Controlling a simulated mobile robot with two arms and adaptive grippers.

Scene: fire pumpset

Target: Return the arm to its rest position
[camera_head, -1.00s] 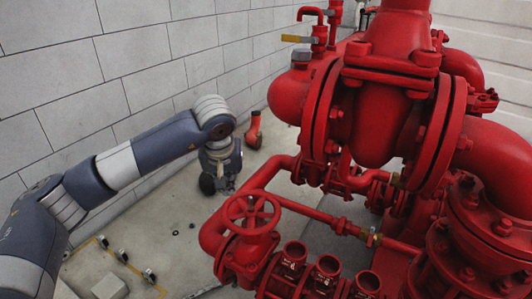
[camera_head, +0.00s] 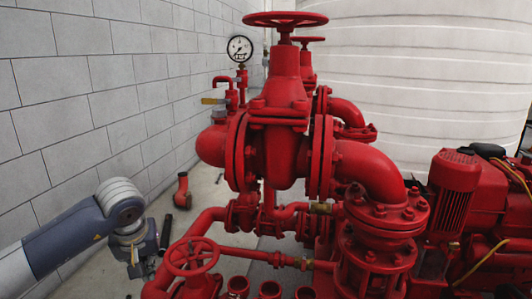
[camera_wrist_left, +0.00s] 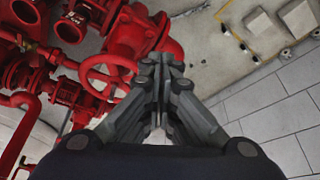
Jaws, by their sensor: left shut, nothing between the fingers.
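My left arm (camera_head: 75,235) comes in from the left in the head view, in front of the block wall, and its wrist (camera_head: 135,235) bends downward beside the red pump pipes. The fingers are hard to make out there. In the left wrist view my left gripper (camera_wrist_left: 161,65) is shut, its fingers together and empty. A red handwheel (camera_wrist_left: 108,78) lies just left of the fingers in that view; I cannot tell the exact gap. My right gripper is in neither view.
Red pipework with a large upright valve (camera_head: 278,150) fills the middle of the head view. A pressure gauge (camera_head: 240,48), white tank (camera_head: 400,80) and red motor (camera_head: 455,190) stand behind and right. The block wall (camera_head: 70,110) bounds the left. A small red fitting (camera_head: 182,192) stands on the floor.

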